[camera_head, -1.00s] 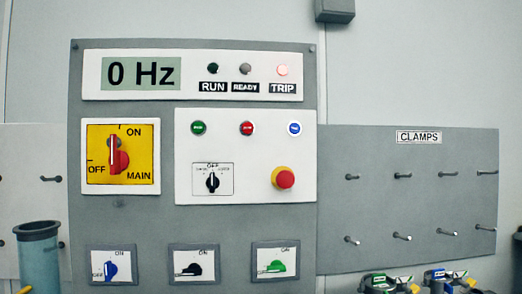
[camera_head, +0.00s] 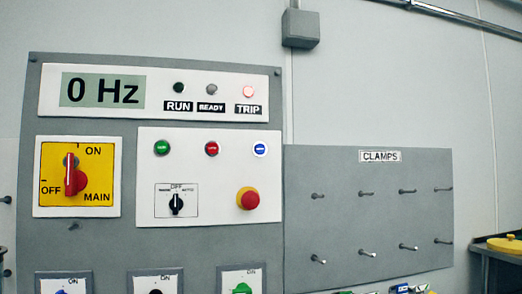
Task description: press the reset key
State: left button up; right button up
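The control panel (camera_head: 104,240) fills the left of the head view. A blue round button (camera_head: 260,149) with a pale ring, likely the reset key, sits at the right of a row with a green button (camera_head: 162,148) and a red button (camera_head: 211,149). Its marking is too small to read. The display (camera_head: 102,90) reads 0 Hz. The TRIP lamp (camera_head: 249,91) glows pale red, while the RUN lamp (camera_head: 179,88) and READY lamp (camera_head: 211,89) look dark. Neither of my grippers is in view.
A red emergency knob (camera_head: 249,199) and a black selector (camera_head: 176,203) sit below the buttons. The red main switch (camera_head: 72,176) is upright at left. A CLAMPS pegboard (camera_head: 390,215) with several bare pegs adjoins at right. Nothing blocks the buttons in view.

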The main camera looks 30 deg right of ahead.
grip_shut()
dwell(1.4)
